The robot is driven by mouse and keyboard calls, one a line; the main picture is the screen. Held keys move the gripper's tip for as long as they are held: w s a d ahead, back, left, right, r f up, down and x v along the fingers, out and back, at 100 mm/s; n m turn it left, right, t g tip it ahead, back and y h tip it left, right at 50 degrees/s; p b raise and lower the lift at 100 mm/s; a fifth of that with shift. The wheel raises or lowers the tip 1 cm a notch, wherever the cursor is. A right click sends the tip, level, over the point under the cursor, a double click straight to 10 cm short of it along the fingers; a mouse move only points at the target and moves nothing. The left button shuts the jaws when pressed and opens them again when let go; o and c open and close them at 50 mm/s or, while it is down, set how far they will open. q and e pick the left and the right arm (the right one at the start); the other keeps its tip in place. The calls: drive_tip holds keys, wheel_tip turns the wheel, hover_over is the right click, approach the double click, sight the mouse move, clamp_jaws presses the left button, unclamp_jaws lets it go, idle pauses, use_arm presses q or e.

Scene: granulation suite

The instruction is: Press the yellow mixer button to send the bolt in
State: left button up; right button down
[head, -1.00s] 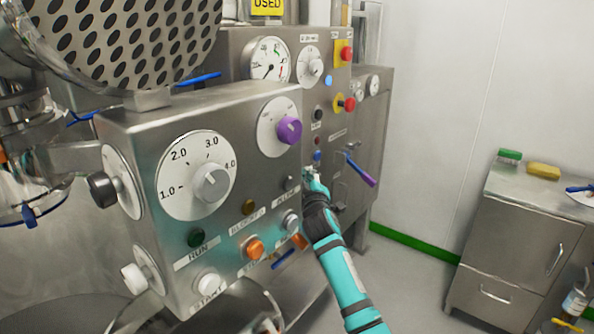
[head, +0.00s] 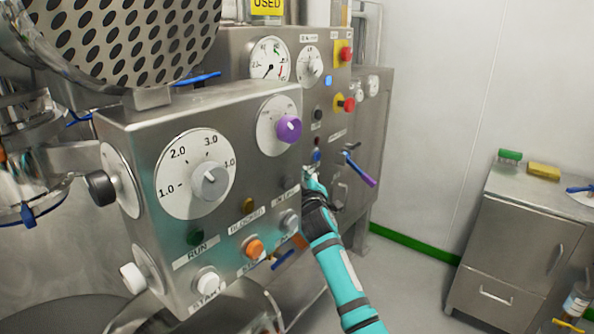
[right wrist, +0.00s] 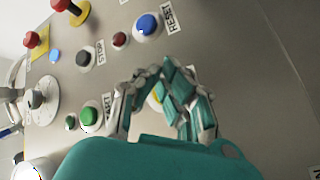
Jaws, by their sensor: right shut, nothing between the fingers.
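A yellow button (right wrist: 154,101) shows in the right wrist view, partly hidden behind my fingers on the steel panel. My right gripper (right wrist: 160,75) is shut and empty, its fingertips close to the panel beside this button; I cannot tell whether they touch anything. In the head view my right gripper (head: 309,174) is at the rear panel, just below a blue button (head: 316,156), and hides the yellow button there. My left gripper is not in view. I cannot make out a bolt.
A blue button (right wrist: 147,25) labelled RESET and a green button (right wrist: 90,116) are near my fingers. The front control box (head: 140,150) stands left of my right arm. A purple-handled lever (head: 360,170) juts out to its right. Floor is clear before the cabinet (head: 510,235).

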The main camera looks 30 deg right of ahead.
idle(0.4)
drive_tip(key=shift+s+d+p, duration=0.3)
drive_tip(key=shift+s+p, duration=0.35)
drive_tip(key=shift+s, duration=0.1)
drive_tip(key=s+p, duration=0.1)
drive_tip(key=s+d+p, duration=0.1)
drive_tip(key=s, duration=0.1)
drive_tip(key=s+d+p, duration=0.1)
drive_tip(key=shift+s, duration=0.3)
idle(2.1)
